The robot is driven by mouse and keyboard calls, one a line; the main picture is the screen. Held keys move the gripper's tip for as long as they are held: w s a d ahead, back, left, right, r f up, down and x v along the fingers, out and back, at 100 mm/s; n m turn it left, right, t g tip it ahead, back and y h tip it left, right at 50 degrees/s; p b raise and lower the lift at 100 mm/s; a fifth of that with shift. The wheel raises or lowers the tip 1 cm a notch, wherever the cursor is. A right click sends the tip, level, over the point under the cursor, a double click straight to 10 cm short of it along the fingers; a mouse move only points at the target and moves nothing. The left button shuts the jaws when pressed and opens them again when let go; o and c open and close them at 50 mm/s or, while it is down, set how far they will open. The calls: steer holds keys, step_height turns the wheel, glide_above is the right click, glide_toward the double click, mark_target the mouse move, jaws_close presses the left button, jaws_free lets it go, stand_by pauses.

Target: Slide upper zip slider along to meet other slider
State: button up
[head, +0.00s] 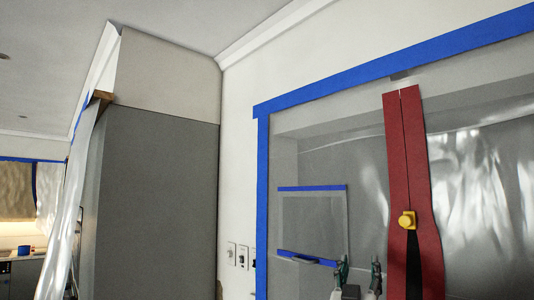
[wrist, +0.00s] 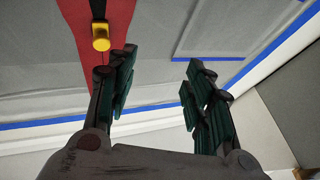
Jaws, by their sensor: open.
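A yellow zip slider (head: 407,220) sits on a red zip strip (head: 396,150) that runs up a translucent plastic sheet. Above the slider the red halves lie close together; below it a dark gap widens. The yellow slider also shows in the wrist view (wrist: 101,37), up and left, just beyond one fingertip. My gripper (head: 358,270) is open and empty, below and left of the slider in the head view. In the wrist view my gripper (wrist: 160,72) has its fingers wide apart, with only sheet between them. I see no second slider.
Blue tape (head: 262,180) frames the plastic sheet (head: 460,190). A smaller blue-taped panel (head: 313,222) is left of the zip. Wall switches (head: 231,254) are left of the frame, and a tall grey cabinet (head: 155,200) stands farther left.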

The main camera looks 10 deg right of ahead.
mark_target(405, 224)
steer(key=w+d+r+m+g+h+p, duration=0.1)
steer(key=d+r+g+p, duration=0.1)
steer(key=d, duration=0.3)
steer(key=w+d+r+m+g+h+p, duration=0.2)
steer(key=d+r+p, duration=0.2)
steer(key=d, duration=0.2)
steer(key=w+d+r+m+g+h+p, duration=0.1)
steer(key=d+r+g+h+p, duration=0.1)
steer(key=d+r, duration=0.2)
steer(key=shift+w+d+m+p, duration=0.15)
steer(key=shift+d+m+p, duration=0.25)
steer(key=shift+d, duration=0.65)
steer(key=shift+g, duration=0.3)
steer(key=shift+c, duration=0.2)
jaws_close()
